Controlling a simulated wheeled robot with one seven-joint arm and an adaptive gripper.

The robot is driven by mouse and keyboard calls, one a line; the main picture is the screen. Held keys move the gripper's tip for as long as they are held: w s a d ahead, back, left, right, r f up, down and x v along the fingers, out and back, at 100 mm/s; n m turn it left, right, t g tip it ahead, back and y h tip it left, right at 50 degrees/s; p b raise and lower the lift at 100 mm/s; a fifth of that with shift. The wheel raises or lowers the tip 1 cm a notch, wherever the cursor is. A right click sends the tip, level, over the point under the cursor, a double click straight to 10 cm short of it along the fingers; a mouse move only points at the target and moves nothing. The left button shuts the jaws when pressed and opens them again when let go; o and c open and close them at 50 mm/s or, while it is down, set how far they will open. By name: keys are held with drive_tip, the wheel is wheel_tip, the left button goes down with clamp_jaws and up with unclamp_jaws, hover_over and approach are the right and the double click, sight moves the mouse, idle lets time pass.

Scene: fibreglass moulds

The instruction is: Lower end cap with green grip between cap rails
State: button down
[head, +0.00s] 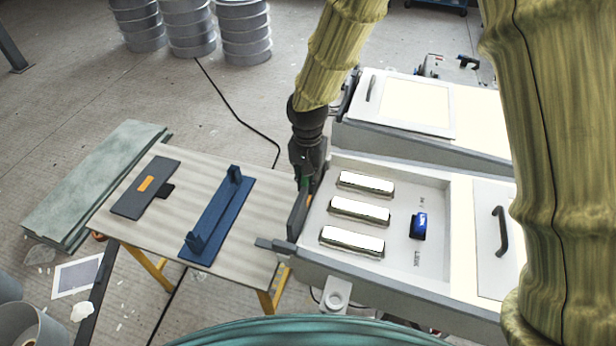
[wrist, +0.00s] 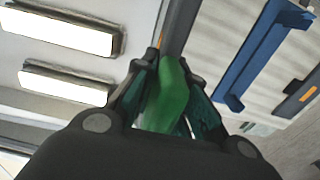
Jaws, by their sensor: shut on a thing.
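My gripper (head: 306,172) points down at the left end of the white mould (head: 400,275). In the wrist view my gripper (wrist: 168,95) is shut on the green grip (wrist: 172,85), a finger on each side. The green grip shows only as a sliver in the head view (head: 304,184). The dark grey end cap (head: 297,215) stands upright below my gripper, along the mould's open left end; it also shows in the wrist view (wrist: 180,25). A dark bracket (head: 275,245), perhaps a cap rail, juts out at the near corner. Whether the cap is seated is unclear.
The work table (head: 255,215) left of the mould holds a blue cradle (head: 220,215) and a dark plate with an orange mark (head: 135,198). Inside the mould are three bright bars (head: 360,211) and a blue switch (head: 419,225). A second mould (head: 405,105) stands behind.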

drive_tip(key=shift+s, duration=0.15)
drive_tip(key=shift+f, duration=0.35)
drive_tip(key=shift+f+b, duration=0.25)
drive_tip(key=shift+b, duration=0.05)
drive_tip(key=c, duration=1.4)
unclamp_jaws()
drive_tip(key=shift+c, duration=0.2)
